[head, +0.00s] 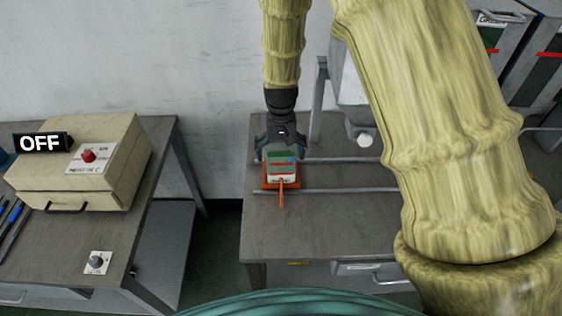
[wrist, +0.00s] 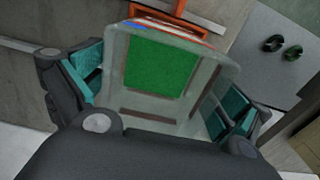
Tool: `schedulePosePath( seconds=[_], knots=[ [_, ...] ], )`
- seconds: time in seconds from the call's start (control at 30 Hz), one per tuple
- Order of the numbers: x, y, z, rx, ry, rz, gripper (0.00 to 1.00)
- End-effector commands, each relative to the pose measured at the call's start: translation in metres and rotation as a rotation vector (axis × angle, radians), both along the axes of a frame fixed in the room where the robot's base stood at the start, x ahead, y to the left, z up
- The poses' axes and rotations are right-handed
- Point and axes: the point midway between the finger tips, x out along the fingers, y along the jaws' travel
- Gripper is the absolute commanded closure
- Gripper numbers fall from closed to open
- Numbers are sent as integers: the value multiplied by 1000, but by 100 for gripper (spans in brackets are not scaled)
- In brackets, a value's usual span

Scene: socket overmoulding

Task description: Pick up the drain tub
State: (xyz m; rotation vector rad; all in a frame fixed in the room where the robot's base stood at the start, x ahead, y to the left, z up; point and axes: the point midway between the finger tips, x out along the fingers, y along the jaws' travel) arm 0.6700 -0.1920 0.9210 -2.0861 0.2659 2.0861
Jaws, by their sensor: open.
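The drain tub (head: 281,179), a small pale box with green on top and a red-and-white band at its front, stands on the left part of the right bench. My gripper (head: 279,153) points down over it, its fingers at the tub's two sides. In the wrist view the tub (wrist: 206,76) looks translucent, with a green panel inside, and lies between the two teal-padded fingers of my gripper (wrist: 157,88). The fingers are open. Whether either pad touches the tub wall, I cannot tell.
An orange holder with a handle (head: 282,194) is around the tub's base and front. Two metal rails (head: 335,190) run rightward across the bench (head: 290,232). A beige box with a red button (head: 108,165) and an OFF sign stand on the left bench. The right bench's front is clear.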

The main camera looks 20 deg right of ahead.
Motion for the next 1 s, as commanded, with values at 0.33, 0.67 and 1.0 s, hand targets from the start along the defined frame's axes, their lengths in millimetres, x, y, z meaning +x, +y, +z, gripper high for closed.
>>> schedulePosePath(
  seconds=[0.33, 0.67, 1.0],
  knots=[
    [0, 0, -5, 0, 0, 0, 0],
    [0, 0, -4, 0, 0, 0, 53],
    [1, 0, 2, -1, -2, 0, 53]
  ],
)
